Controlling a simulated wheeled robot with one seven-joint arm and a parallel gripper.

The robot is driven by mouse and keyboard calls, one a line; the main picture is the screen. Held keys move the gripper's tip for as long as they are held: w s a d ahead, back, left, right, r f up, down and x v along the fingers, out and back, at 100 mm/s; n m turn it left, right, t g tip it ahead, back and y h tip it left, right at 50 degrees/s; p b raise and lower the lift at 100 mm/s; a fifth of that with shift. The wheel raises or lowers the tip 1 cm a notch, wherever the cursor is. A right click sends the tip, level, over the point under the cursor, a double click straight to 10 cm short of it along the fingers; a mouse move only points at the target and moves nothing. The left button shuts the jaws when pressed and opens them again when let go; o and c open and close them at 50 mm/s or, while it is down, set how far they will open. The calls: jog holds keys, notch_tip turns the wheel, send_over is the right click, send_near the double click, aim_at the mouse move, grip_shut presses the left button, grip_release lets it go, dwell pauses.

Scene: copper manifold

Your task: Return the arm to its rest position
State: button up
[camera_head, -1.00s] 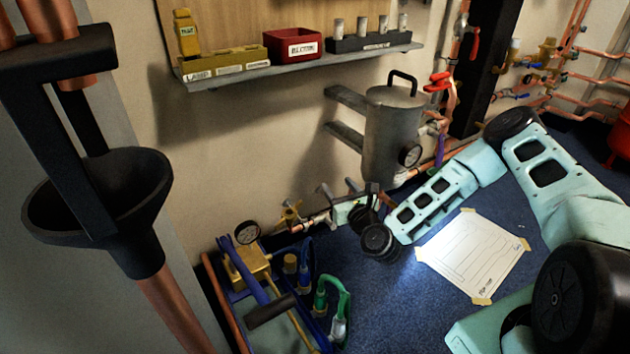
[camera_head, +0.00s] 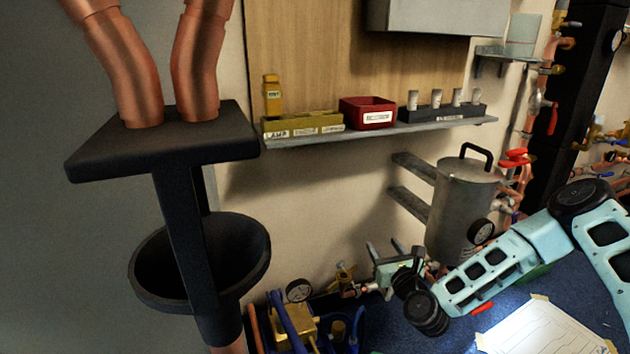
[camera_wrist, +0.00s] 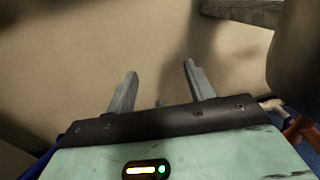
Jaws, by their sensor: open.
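My gripper (camera_head: 386,250) is low in front of the beige wall in the head view, left of the grey canister. Its jaws are open and nothing shows between them. In the wrist view my gripper (camera_wrist: 160,70) has its two grey fingers apart, pointing at the bare wall. My pale green arm reaches in from the right in the head view, bent at a black joint, with its forearm sloping down to the left. The forearm passes in front of the canister's lower part.
A grey canister (camera_head: 462,205) with a gauge stands by the wall. Above is a shelf (camera_head: 390,132) with a red bin (camera_head: 367,113). A black funnel stand (camera_head: 200,262) is at left.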

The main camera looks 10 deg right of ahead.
jog(key=s+a+r+n+g+y, duration=0.1)
jog(key=a+n+g+y, duration=0.2)
jog(key=a+n, duration=0.35)
jog(key=s+a+r+n+g+y, duration=0.2)
jog(key=a+n+y, duration=0.1)
jog(key=a+n, duration=0.35)
jog(key=s+a+r+n+g, duration=0.3)
jog(key=s+a+n+g, duration=0.35)
jog(key=n, duration=0.65)
jog(key=s+d+r+n+g+h+p, duration=0.1)
jog(key=s+d+r+n+g+h, duration=0.1)
jog(key=s+r+n, duration=0.6)
jog(key=s+d+r+n+g+h, duration=0.1)
jog(key=s+d+n+g+h, duration=0.15)
jog(key=s, duration=0.85)
jog(key=s+d+r+n+g+h+p, duration=0.1)
jog(key=s+d+r+n+g+h, duration=0.1)
jog(key=s+r+n, duration=0.6)
notch_tip(320, 180, up, 34)
jog(key=s+m+p, duration=0.1)
jog(key=p, duration=3.6)
jog(key=shift+s+a+r+m+p, duration=0.2)
jog(key=shift+s+r+m+p, duration=0.1)
jog(key=shift+m+p, duration=0.1)
jog(key=shift+f, duration=0.15)
